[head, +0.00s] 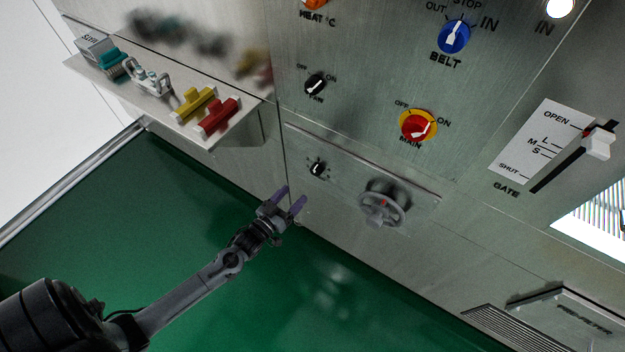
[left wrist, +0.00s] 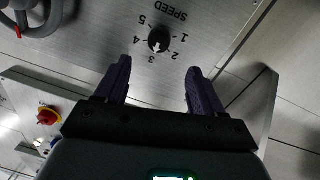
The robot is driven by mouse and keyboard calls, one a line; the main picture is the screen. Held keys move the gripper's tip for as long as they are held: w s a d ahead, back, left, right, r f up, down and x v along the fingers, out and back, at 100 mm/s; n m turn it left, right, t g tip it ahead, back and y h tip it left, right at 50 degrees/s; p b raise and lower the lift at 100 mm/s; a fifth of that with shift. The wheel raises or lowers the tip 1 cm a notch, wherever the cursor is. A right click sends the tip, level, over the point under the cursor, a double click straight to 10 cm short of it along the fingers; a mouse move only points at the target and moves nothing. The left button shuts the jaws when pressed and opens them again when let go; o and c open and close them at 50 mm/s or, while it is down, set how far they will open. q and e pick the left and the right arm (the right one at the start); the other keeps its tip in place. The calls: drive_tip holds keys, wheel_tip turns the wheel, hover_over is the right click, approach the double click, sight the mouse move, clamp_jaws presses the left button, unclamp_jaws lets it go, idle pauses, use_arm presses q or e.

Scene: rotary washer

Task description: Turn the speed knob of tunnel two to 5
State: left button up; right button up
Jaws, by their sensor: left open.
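The speed knob (left wrist: 158,40) is a small black dial with a white pointer, on a metal panel beside the word SPEED and the numbers 1 to 5. In the left wrist view this lettering is upside down, and the pointer aims down, around 2 to 3. The small knob (head: 317,169) on the lower panel in the head view appears to be the same one; its numbers are too small to read there. My left gripper (head: 290,198) is open and empty, its purple fingers just below and left of the knob, apart from it. In the left wrist view the fingertips (left wrist: 158,68) stand either side of it.
A grey handwheel (head: 383,203) sits right of the knob. Above are the fan knob (head: 315,84), red main switch (head: 418,124) and blue belt knob (head: 454,36). A shelf (head: 235,128) with several coloured items juts out at left.

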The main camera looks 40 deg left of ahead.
sight(314, 173)
use_arm(q)
drive_tip(key=w+b, duration=0.1)
drive_tip(key=w, duration=0.4)
drive_tip(key=w+b, duration=0.2)
drive_tip(key=w, duration=0.3)
drive_tip(key=shift+w+a, duration=0.2)
drive_tip(key=shift+w, duration=0.05)
drive_tip(key=c, duration=1.1)
drive_tip(key=shift+o, duration=0.2)
